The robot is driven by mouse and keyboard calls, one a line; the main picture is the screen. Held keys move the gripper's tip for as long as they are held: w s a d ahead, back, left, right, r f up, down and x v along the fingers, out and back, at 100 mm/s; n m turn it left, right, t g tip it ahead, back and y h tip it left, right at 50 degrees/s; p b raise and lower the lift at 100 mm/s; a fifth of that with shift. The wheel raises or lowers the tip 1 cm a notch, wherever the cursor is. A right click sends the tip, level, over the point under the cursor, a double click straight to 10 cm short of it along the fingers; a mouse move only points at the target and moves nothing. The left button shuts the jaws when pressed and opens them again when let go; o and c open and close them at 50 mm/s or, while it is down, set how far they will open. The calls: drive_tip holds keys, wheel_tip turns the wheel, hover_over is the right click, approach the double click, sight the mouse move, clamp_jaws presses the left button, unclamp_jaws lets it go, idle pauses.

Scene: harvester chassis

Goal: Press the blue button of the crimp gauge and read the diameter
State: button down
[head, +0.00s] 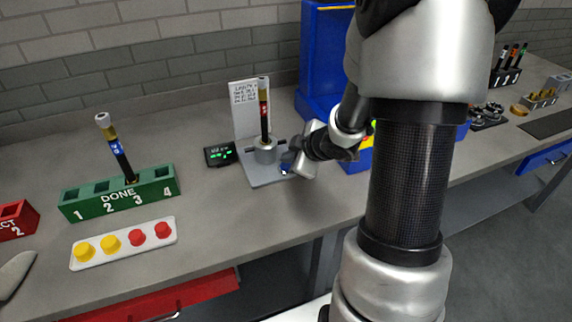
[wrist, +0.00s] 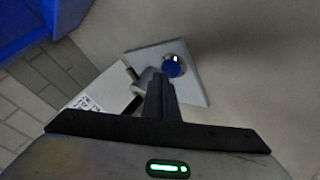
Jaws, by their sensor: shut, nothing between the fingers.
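The crimp gauge (head: 264,178) stands on the grey bench with a light grey base plate and a round metal body. A black hose (head: 264,113) with a red band and brass-coloured end stands upright in it. The gauge's blue button (wrist: 172,69) is on the plate in the wrist view; in the head view my gripper mostly hides it. My gripper (wrist: 158,78) is shut and empty, its fingertips right beside the button in the picture; whether they touch it I cannot tell. A small black display (head: 220,154) left of the gauge shows green characters, too small to read.
A green DONE rack (head: 120,197) holds one hose at the left. In front is a white tray (head: 124,243) with yellow and red caps. A written card (head: 246,98) stands behind the gauge. A blue machine (head: 320,70) rises behind my arm.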

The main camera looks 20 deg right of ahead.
drive_tip(key=shift+f+b, duration=0.4)
drive_tip(key=shift+f, duration=0.1)
drive_tip(key=shift+r, duration=0.1)
idle(0.5)
drive_tip(key=shift+r+p, duration=0.85)
drive_tip(key=shift+p, duration=0.15)
drive_tip(key=shift+r, duration=0.1)
wheel_tip(320, 180, up, 5)
drive_tip(key=p, duration=0.5)
